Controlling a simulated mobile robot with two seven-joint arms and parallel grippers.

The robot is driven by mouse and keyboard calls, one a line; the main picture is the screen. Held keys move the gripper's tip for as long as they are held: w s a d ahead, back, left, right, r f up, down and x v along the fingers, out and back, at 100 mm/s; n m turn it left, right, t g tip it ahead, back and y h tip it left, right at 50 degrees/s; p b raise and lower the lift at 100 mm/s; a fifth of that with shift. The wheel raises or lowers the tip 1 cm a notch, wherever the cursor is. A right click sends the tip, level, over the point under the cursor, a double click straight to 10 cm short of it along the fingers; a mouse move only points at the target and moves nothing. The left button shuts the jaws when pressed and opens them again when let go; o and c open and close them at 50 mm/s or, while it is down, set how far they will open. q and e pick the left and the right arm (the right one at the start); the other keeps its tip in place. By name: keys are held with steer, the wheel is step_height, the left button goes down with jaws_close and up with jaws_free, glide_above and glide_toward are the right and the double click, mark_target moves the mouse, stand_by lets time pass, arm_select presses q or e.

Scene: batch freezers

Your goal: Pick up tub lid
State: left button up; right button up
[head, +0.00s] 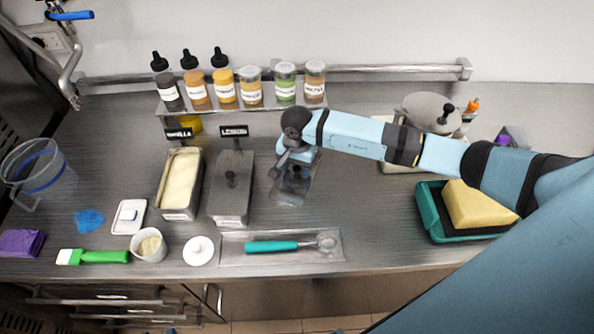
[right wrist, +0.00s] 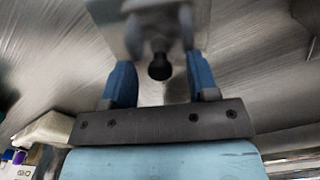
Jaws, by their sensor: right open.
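A grey metal tub lid (head: 288,197) lies on the steel counter, right of the tubs, partly hidden by my right gripper (head: 294,176). In the right wrist view, the lid (right wrist: 118,14) has a black knob (right wrist: 159,68). The blue fingers of my right gripper (right wrist: 152,80) are apart, and the knob appears between them. I cannot tell whether they touch it. The vanilla tub (head: 175,214) is uncovered and shows pale ice cream. The lemon tub (head: 231,222) has a grey lid with a black knob on. My left gripper is out of view.
A tray with a teal scoop (head: 272,246) lies in front, beside a round white lid (head: 199,251) and a white cup (head: 149,246). Several jars stand on the back shelf (head: 240,107). A teal bin with a yellow block (head: 480,205) stands right.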

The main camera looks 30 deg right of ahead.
steer(key=shift+c, duration=1.3)
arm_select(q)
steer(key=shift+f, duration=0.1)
arm_select(e)
jaws_close()
steer(key=shift+r, duration=0.1)
